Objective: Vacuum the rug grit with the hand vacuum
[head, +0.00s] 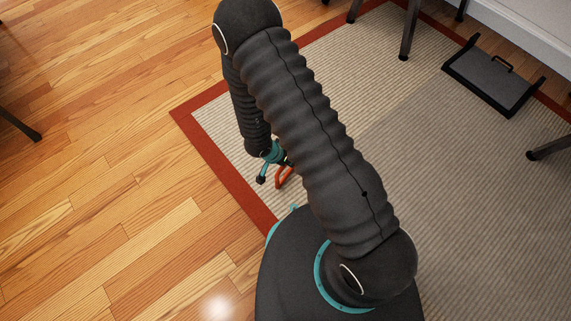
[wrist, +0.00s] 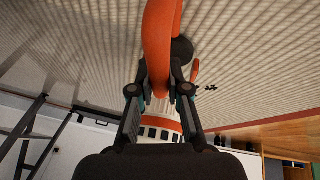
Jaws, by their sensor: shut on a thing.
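My gripper (wrist: 159,88) is shut on the orange handle of the hand vacuum (wrist: 158,35) in the wrist view. A white, slotted part of the vacuum shows below the fingers, and a dark round part lies behind the handle. In the head view my gripper (head: 271,161) is low over the rug's left part, with a bit of the orange vacuum (head: 284,179) beside it; my arm hides the rest. The ribbed beige rug (head: 465,200) has a red border. A small dark cluster (wrist: 210,87) shows near the vacuum in the wrist view; I cannot tell whether it is grit.
A black and grey footrest (head: 493,82) stands on the rug at the upper right. Dark furniture legs (head: 409,30) stand at the top and right edges. The wooden floor (head: 110,150) is mostly clear on the left, with another dark leg (head: 20,125) at the far left.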

